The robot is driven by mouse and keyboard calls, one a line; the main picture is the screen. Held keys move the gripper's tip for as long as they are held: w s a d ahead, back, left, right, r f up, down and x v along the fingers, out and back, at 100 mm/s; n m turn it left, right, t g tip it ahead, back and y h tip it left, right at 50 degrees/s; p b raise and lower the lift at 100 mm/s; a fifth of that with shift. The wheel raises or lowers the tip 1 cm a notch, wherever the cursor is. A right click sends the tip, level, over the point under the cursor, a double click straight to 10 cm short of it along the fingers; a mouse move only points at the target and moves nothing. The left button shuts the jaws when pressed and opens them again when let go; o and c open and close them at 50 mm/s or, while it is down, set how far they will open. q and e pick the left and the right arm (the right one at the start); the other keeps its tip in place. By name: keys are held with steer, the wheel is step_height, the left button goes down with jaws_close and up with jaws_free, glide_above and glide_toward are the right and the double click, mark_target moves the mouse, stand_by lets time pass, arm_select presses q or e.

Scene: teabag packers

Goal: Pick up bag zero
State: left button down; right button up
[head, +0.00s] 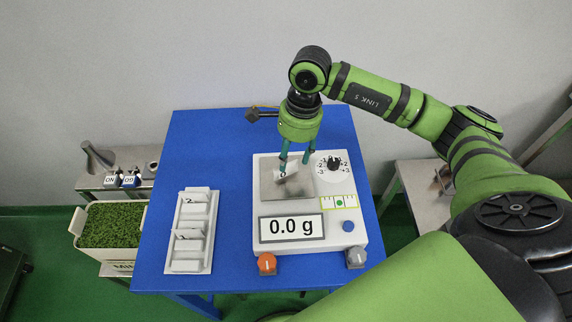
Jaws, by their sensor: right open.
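A small white bag marked 0 (287,173) stands on the grey weighing plate (267,188) of the white scale (259,229). My right gripper (296,160) points down over the plate with its teal fingers at the bag. The fingers are open, and the bag's upper part lies at or between the tips; contact cannot be told. The scale's display reads 0.0 g. My left gripper is not in view.
A white rack (209,262) with several slots and numbered bags stands left on the blue table (158,272). A bin of green leaves (112,222) and a switch bench (90,183) are further left.

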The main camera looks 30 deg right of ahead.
mark_target(288, 165)
steer(key=f+p, duration=0.1)
steer(key=f, duration=0.1)
steer(key=a+f+p, duration=0.1)
steer(key=f, duration=0.1)
steer(key=shift+w+f, duration=0.1)
steer(key=shift+f, duration=0.55)
steer(key=c, duration=0.8)
steer(key=shift+c, duration=0.2)
